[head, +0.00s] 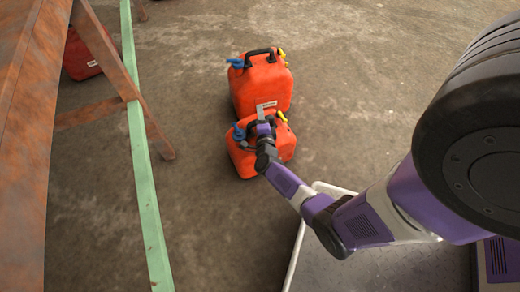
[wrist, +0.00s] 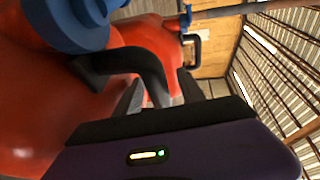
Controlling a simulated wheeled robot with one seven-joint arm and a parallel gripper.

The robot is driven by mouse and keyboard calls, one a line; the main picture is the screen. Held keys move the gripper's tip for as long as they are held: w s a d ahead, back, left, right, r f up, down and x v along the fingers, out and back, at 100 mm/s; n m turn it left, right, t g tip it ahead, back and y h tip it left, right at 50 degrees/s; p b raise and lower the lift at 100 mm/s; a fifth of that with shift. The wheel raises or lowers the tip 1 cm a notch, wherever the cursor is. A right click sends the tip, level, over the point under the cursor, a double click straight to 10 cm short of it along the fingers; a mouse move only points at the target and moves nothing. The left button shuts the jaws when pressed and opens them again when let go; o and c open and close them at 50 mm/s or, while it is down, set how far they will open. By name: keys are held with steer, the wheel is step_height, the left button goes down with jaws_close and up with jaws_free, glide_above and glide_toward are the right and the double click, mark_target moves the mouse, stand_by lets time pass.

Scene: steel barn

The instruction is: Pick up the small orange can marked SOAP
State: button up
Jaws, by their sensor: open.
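The smaller orange can (head: 243,161) stands upright on the floor, in front of a larger orange can (head: 262,90). It has a black handle, a blue cap and a yellow part on top. No SOAP mark is readable on it. My gripper (head: 262,116) is at the top of the smaller can and hides part of it. In the wrist view the can's orange body (wrist: 25,105) and blue cap (wrist: 75,22) are very close. Its black handle (wrist: 148,65) reaches down between my open fingers; I cannot tell whether they touch it.
The larger can stands close behind, with a pale label too small to read. A rusty frame (head: 100,50) and a green rail (head: 140,150) stand at the left, with a red can (head: 80,60) behind them. Concrete floor (head: 400,60) is clear at the back right.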

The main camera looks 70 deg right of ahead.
steer(key=shift+w+d, duration=0.1)
steer(key=shift+d, duration=0.1)
jaws_close()
stand_by(1.2)
steer(key=shift+r, duration=0.1)
